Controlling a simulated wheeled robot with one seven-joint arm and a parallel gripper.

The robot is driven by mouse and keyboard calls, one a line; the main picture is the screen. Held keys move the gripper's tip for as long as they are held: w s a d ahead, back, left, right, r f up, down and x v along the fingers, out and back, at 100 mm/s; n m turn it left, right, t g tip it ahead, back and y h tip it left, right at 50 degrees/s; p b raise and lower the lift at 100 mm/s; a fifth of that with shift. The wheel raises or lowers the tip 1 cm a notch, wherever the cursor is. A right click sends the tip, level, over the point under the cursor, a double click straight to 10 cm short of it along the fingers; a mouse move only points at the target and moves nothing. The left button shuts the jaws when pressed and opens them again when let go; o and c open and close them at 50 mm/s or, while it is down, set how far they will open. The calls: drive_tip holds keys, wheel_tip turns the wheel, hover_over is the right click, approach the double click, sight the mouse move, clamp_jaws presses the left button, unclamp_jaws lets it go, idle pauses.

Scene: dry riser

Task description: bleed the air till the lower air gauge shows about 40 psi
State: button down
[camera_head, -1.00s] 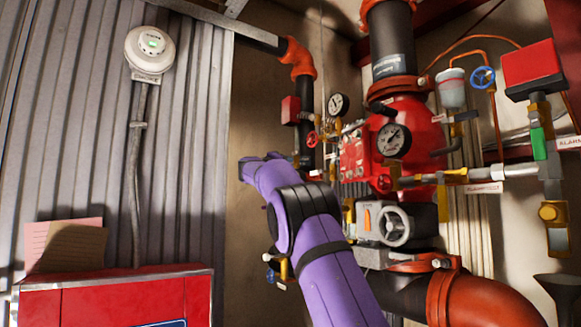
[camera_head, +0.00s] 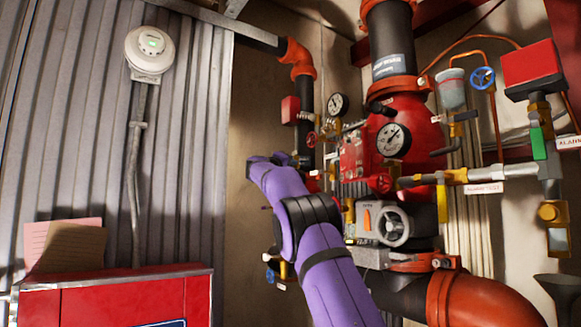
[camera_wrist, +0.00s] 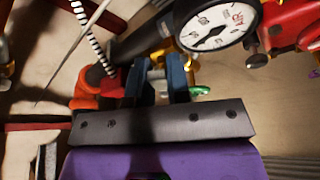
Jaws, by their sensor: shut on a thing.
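Brass fittings and a bit of green (camera_wrist: 201,91) show just right of the fingers. In the head view my fingers cannot be made out clearly.
A blue handwheel (camera_head: 482,77) is at upper right. A red cabinet (camera_head: 115,297) stands at lower left. Pipes crowd the right; the corrugated wall (camera_head: 60,130) is left.

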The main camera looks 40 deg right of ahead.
drive_tip(key=n, duration=0.1)
drive_tip(key=r+n+y, duration=0.1)
drive_tip(key=n, duration=0.1)
drive_tip(key=shift+s, duration=0.2)
drive_tip(key=shift+r+n+y, duration=0.25)
drive_tip(key=shift+n+y, duration=0.15)
drive_tip(key=shift+n, duration=0.45)
drive_tip(key=shift+r+n+y, duration=0.2)
drive_tip(key=shift+n+y, duration=0.2)
drive_tip(key=shift+n, duration=0.45)
drive_tip(key=c, duration=1.1)
unclamp_jaws()
drive_tip(key=shift+s, duration=0.1)
drive_tip(key=shift+a, duration=0.1)
